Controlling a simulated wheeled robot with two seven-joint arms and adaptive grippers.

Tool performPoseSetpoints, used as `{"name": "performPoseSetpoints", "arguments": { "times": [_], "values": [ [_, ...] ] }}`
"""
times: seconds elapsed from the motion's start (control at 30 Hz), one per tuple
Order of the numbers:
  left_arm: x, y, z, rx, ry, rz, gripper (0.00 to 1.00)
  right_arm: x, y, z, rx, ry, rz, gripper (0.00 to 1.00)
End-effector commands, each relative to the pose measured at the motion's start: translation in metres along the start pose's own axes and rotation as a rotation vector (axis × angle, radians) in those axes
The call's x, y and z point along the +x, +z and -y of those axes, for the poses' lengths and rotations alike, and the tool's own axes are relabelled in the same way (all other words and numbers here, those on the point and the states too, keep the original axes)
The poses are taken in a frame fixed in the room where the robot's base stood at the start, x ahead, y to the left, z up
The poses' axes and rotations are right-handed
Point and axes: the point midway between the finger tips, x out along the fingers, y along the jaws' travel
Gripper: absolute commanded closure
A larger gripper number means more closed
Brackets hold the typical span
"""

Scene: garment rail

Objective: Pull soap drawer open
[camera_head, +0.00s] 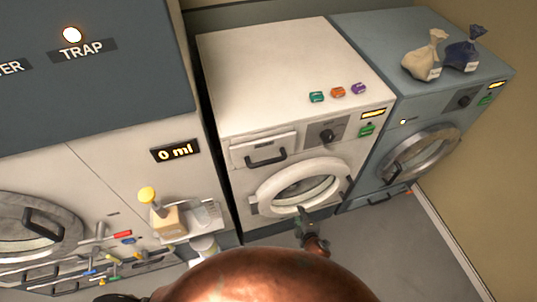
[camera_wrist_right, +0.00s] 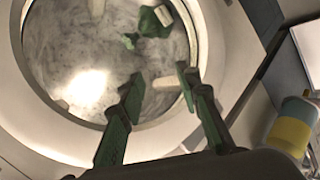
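The soap drawer (camera_head: 246,153) is a white panel at the upper left of the front of the middle, white washing machine (camera_head: 290,75). It has a dark bar handle (camera_head: 266,158) and looks closed. My right gripper (camera_head: 301,210) is at the lower part of the machine's round door, below and to the right of the drawer and apart from it. In the right wrist view its two green fingers (camera_wrist_right: 160,80) stand apart with nothing between them, in front of the round door glass (camera_wrist_right: 80,60). The drawer is not recognisable in that view. My left gripper is not in view.
The round door (camera_head: 258,199) looks closed. A blue-grey machine (camera_head: 395,110) with two tied bags stands at the right. A dispenser (camera_head: 170,221) with a yellow knob is at the left. A bottle (camera_wrist_right: 291,130) is at the wrist view's right. Open floor (camera_head: 385,245) lies at lower right.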

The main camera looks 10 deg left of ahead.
Motion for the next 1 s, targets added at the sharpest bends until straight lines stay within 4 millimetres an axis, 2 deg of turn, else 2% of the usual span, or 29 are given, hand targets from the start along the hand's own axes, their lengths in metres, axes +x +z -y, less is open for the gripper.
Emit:
{"name": "performPoseSetpoints", "arguments": {
  "times": [0.03,0.1,0.2,0.3,0.43,0.57,1.0],
  "values": [
    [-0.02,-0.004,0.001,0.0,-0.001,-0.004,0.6,-0.027,-0.037,-0.05,-0.067,0.063,-0.041,0.69],
    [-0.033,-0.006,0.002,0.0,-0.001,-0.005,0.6,-0.06,-0.081,-0.099,-0.155,0.142,-0.086,0.69],
    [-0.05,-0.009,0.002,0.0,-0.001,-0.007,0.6,-0.11,-0.131,-0.156,-0.257,0.247,-0.135,0.69],
    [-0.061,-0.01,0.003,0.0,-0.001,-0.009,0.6,-0.152,-0.166,-0.195,-0.325,0.33,-0.167,0.69],
    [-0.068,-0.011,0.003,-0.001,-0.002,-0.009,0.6,-0.185,-0.189,-0.221,-0.371,0.392,-0.188,0.69],
    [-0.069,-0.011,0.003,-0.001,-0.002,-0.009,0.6,-0.19,-0.197,-0.229,-0.384,0.412,-0.193,0.69],
    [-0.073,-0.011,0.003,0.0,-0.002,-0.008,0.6,-0.133,-0.212,-0.25,-0.382,0.41,-0.194,0.69]
  ]
}}
